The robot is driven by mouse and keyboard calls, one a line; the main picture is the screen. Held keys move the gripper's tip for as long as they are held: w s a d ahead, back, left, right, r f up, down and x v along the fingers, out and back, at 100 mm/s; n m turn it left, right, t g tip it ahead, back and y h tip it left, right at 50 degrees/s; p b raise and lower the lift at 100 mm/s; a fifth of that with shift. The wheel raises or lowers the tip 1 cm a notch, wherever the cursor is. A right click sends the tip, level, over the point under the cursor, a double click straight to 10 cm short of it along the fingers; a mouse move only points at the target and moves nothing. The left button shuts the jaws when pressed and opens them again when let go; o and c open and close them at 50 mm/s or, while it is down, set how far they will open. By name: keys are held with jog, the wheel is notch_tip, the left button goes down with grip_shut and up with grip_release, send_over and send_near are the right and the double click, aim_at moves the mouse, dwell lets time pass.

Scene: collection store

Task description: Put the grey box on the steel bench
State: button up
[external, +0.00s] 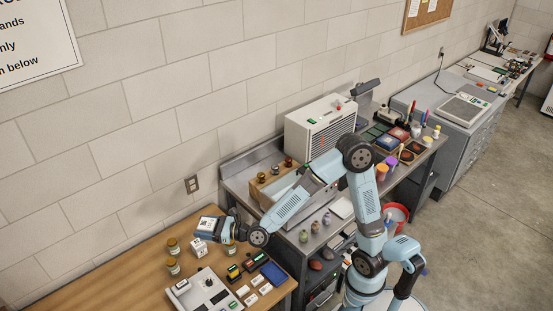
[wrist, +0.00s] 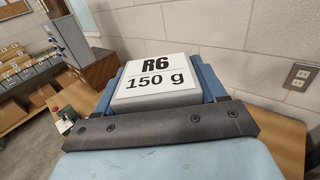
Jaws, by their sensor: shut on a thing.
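A pale grey box (wrist: 156,80) with a white label reading "R6 150 g" is held between my gripper's blue fingers in the wrist view. My gripper (external: 208,226) is shut on it, and the box (external: 206,224) appears at the arm's end in the external view, above the wooden table at left. The fingers and gripper body hide its sides and underside. The steel bench (external: 236,183) stands along the wall, to the right of the wooden table and the gripper.
The wooden table (external: 120,277) holds amber-lidded jars (external: 173,266), a white cube (external: 198,247), a pale device (external: 204,293) and a blue tray (external: 273,273). The steel bench carries a wooden crate (external: 265,192), a large white unit (external: 318,127) and several small jars (external: 315,227).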

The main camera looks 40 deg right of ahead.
aim_at(204, 223)
notch_tip(204, 223, up, 9)
jog(key=shift+d, duration=0.1)
jog(key=w+d+f+m+t+h, duration=0.1)
jog(key=w+d+f, duration=0.3)
jog(key=w+d, duration=0.4)
jog(key=w+d+f+m+t+h, duration=0.1)
jog(key=w+d+f+h, duration=0.3)
jog(key=d, duration=0.6)
jog(key=w+d+f+m+t+y, duration=0.1)
jog(key=w+d+f, duration=0.2)
jog(key=w+d, duration=0.55)
jog(key=d+f+m+h, duration=0.2)
jog(key=d, duration=3)
jog(key=s+d+r+t+h, duration=0.1)
jog(key=s+d+r, duration=0.1)
jog(key=s+d, duration=0.8)
jog(key=s+d+r+h, duration=0.1)
jog(key=s+d+r, duration=0.2)
jog(key=s+d, duration=0.8)
jog(key=s+d+r+m+h, duration=0.2)
jog(key=s+d+r, duration=0.2)
jog(key=s+d, duration=0.6)
jog(key=s+d+r+m+h, duration=0.15)
jog(key=s+d+r, duration=0.35)
jog(key=s, duration=0.9)
notch_tip(204, 223, down, 31)
jog(key=shift+n, duration=0.25)
jog(key=w, duration=3.2)
jog(key=shift+d+f, duration=0.2)
jog(key=shift+f, duration=1.75)
